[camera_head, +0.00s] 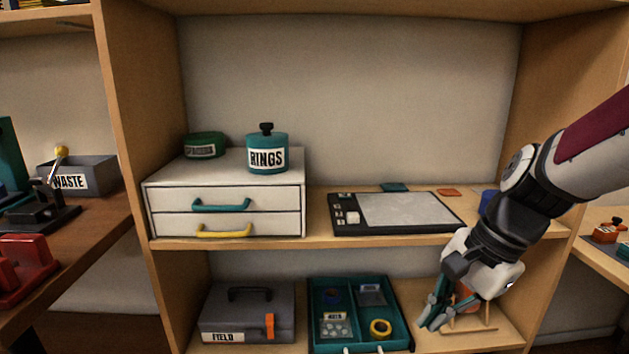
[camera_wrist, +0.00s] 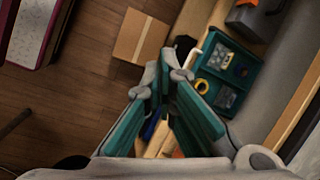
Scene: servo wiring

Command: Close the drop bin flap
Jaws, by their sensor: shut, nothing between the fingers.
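No drop bin flap can be made out for certain in either view. My gripper (camera_head: 433,322) is at the lower right in the head view, in front of the lower shelf and right of the teal tray (camera_head: 408,330). Its teal fingers are shut and hold nothing. In the wrist view my gripper (camera_wrist: 165,76) points away from the camera, and its fingertips are close together. The teal tray (camera_wrist: 250,78) lies to the right of the fingers there. A grey bin labelled WASTE (camera_head: 92,180) stands at the far left; no flap shows on it.
A wooden stand (camera_head: 475,331) is beside my gripper, partly hidden by it. A grey FIELD case (camera_head: 225,308) stands left of the tray. A white drawer unit (camera_head: 170,203) and a dark-edged board (camera_head: 395,208) are on the shelf above. A cardboard box (camera_wrist: 141,38) lies on the floor.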

